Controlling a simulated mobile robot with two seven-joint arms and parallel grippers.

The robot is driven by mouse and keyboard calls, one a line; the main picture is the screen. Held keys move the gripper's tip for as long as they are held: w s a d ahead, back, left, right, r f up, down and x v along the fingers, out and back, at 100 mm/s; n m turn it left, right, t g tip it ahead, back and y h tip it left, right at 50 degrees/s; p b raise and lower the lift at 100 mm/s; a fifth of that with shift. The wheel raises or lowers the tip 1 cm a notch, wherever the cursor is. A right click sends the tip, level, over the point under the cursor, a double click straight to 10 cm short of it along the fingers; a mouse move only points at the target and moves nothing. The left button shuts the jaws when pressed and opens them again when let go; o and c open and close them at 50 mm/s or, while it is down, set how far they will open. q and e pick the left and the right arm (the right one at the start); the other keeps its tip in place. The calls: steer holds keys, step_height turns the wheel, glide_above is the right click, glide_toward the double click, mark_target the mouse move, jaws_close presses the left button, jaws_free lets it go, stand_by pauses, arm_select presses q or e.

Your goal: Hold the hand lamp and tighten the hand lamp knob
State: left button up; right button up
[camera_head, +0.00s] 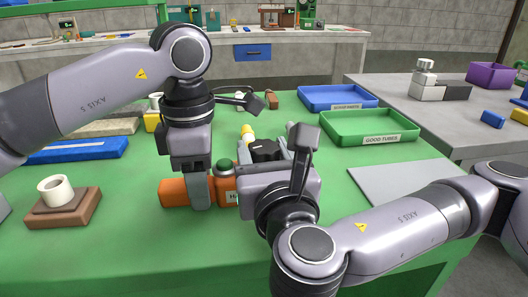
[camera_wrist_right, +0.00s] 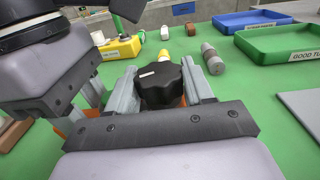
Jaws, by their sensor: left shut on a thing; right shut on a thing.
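The hand lamp (camera_head: 174,193) is an orange body with a partly hidden white label and a green button (camera_head: 224,166). It lies on the green table. My left gripper (camera_head: 200,188) points down from above and is shut on the lamp's orange body. The black lobed knob (camera_head: 264,149) is at the lamp's right end. In the right wrist view the knob (camera_wrist_right: 158,88), with a white mark on top, sits between the fingers of my right gripper (camera_wrist_right: 164,88), which is shut on it. My right gripper and wrist hide the lamp's right end in the head view.
Blue tray (camera_head: 338,97) and green tray labelled GOOD TUBES (camera_head: 370,126) stand at the back right. A grey cylinder (camera_wrist_right: 212,58) lies just beyond the knob. A brown block with a cream ring (camera_head: 56,190) is at left. A grey plate (camera_head: 395,184) lies at right.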

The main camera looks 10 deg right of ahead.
steer(key=shift+m+h, duration=0.4)
steer(key=shift+h, duration=0.2)
steer(key=o, duration=1)
